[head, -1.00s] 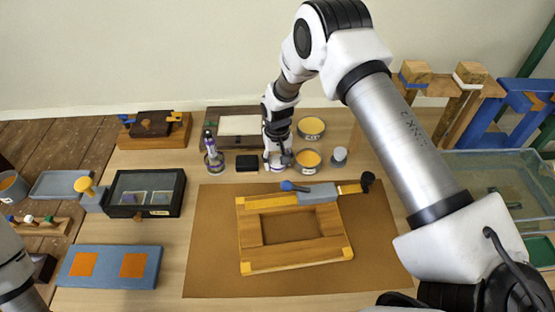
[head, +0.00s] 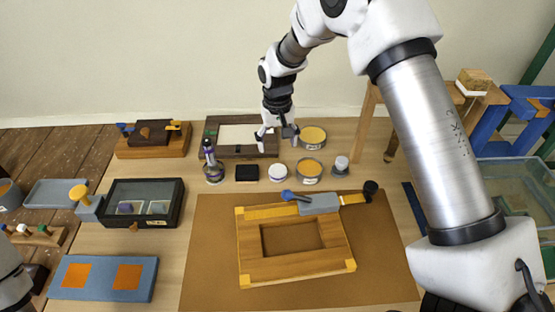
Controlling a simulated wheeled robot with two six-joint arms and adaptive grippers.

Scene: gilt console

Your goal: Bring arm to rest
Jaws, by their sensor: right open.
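My right gripper (head: 277,138) is open and empty, pointing down, raised above the back of the table. Below it stands a small jar with a white lid (head: 278,172), apart from the fingers. My right arm comes in from the right edge and arches over the table. On the left edge only a white part of my left arm shows; its gripper is out of the picture.
A wooden frame (head: 252,268) lies on a brown mat (head: 210,240) with a grey-handled tool (head: 318,204) across its top. Yellow tins (head: 310,168), a brush jar (head: 213,172), a black block (head: 247,173) and a glass-topped case (head: 115,211) stand around. A blue-grey board (head: 92,279) lies front left.

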